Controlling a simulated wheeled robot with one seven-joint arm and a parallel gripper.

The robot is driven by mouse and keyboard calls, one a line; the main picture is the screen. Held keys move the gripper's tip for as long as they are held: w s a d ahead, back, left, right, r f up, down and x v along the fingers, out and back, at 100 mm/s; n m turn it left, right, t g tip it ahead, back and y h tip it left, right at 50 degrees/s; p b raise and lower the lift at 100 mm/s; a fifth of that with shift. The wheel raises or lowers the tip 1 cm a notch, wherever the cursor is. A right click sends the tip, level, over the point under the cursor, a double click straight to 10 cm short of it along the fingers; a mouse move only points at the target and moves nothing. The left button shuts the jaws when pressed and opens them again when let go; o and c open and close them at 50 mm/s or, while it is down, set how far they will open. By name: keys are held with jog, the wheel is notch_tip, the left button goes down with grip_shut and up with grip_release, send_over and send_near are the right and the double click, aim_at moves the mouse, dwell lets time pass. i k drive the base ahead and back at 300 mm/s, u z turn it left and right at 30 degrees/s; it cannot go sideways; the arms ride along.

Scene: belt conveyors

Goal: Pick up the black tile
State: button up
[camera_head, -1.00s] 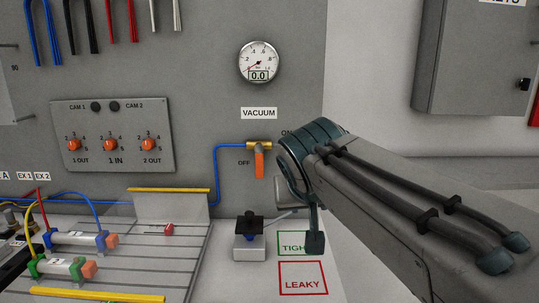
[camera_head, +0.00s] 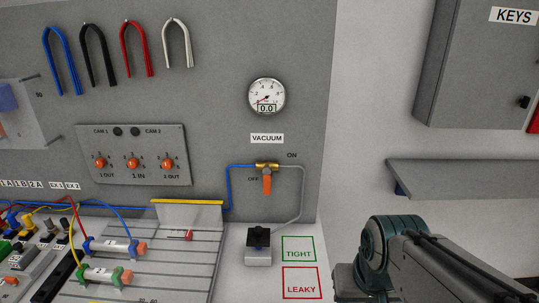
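A black square piece (camera_head: 258,237), which looks like the black tile, sits on top of a small light grey block (camera_head: 258,257) on the bench, left of the green TIGHT frame. Nothing of mine touches it. Only a joint and link of my arm show at the lower right, to the right of the TIGHT and LEAKY frames. My gripper itself is outside the picture, so its fingers cannot be seen.
The green TIGHT frame (camera_head: 299,249) and red LEAKY frame (camera_head: 301,283) are empty. A brass valve with an orange handle (camera_head: 267,184) and a gauge (camera_head: 266,96) are on the wall behind. A slotted plate (camera_head: 165,262) with cylinders lies left. A shelf (camera_head: 459,173) juts out at right.

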aim_at(258, 237)
jog(key=u, duration=0.05)
jog(key=k, duration=0.5)
jog(key=z, duration=1.45)
jog(key=i, duration=2.1)
jog(key=u, duration=4.15)
jog(key=i, duration=0.15)
jog(key=z, duration=0.35)
